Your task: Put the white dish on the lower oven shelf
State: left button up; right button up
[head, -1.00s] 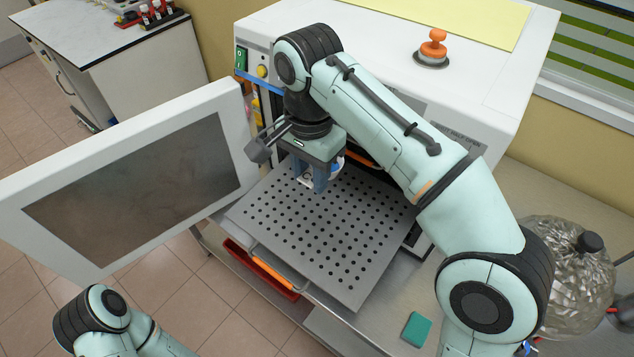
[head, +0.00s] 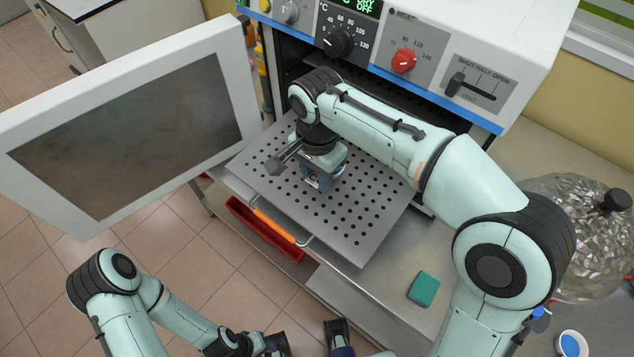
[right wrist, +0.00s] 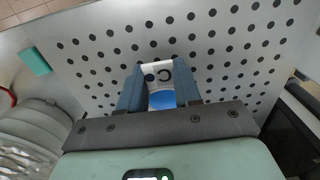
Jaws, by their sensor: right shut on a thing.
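The oven's perforated grey shelf (head: 362,238) is pulled out in front of the oven chamber. My right gripper (head: 322,182) points down over the middle of this shelf. In the right wrist view, its two blue fingers are shut on the white dish (right wrist: 157,65), which shows a white rim, a dark letter C and blue inside. The dish is close to the shelf; I cannot tell whether it touches. In the head view my arm mostly hides it. My left gripper (head: 307,338) is at the bottom edge, partly cut off, away from the shelf.
The oven door (head: 135,125) stands open at left. A darker shelf (head: 395,98) shows inside the chamber. A red tray (head: 262,240) lies below the shelf. A teal block (head: 423,289), a clear crinkled vessel (head: 575,235) and a small white cup with blue inside (head: 570,345) stand at right.

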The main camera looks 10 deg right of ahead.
aim_at(317, 177)
jog(key=shift+f, duration=1.55)
jog(key=shift+f, duration=0.15)
jog(key=o, duration=1)
jog(key=shift+o, duration=0.2)
notch_tip(317, 177, up, 12)
jog(key=shift+r+p, duration=0.2)
jog(key=shift+p, duration=1)
